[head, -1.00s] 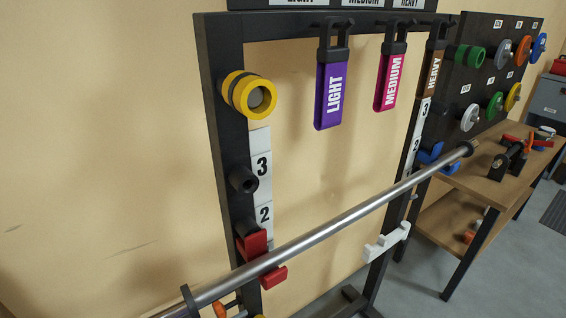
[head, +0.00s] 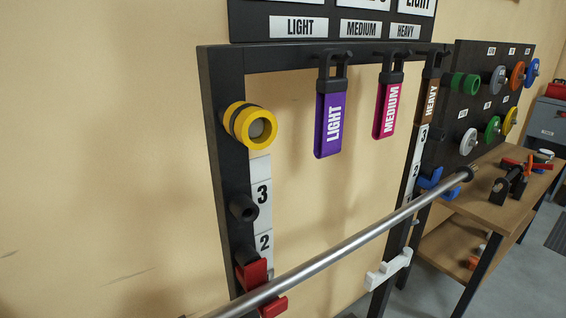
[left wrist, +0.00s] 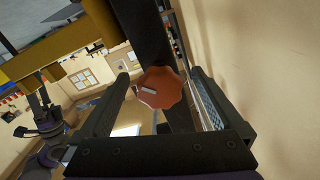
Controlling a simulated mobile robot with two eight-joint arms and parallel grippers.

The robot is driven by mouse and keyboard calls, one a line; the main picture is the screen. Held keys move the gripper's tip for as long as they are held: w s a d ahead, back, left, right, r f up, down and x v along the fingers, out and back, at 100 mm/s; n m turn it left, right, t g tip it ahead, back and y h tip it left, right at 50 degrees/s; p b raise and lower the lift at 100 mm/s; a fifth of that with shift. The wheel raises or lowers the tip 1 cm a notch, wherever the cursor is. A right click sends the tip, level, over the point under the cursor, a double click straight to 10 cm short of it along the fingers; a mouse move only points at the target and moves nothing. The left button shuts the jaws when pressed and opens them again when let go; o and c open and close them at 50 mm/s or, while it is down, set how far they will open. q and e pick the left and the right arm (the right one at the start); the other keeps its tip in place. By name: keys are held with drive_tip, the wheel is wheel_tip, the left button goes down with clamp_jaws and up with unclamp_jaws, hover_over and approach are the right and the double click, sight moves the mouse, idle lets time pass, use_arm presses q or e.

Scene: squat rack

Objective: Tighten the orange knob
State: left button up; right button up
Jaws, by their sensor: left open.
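The orange knob (left wrist: 163,88) shows in the left wrist view, a lobed disc with a small pale bar on its face. It is mounted by a dark post. My left gripper (left wrist: 160,76) is open, with one dark finger on each side of the knob. A gap shows on the left side of the knob; I cannot tell whether the right finger touches it. In the head view the knob is out of frame. My right gripper is in neither view.
In the head view the black rack upright (head: 227,170) carries a yellow collar (head: 238,124) and a red hook (head: 252,275). The steel bar (head: 345,249) rests across the rack. A wooden bench (head: 480,205) stands at right. A plain wall is behind.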

use_arm(q)
drive_tip(key=v, duration=0.5)
drive_tip(key=shift+d, duration=0.1)
idle(0.3)
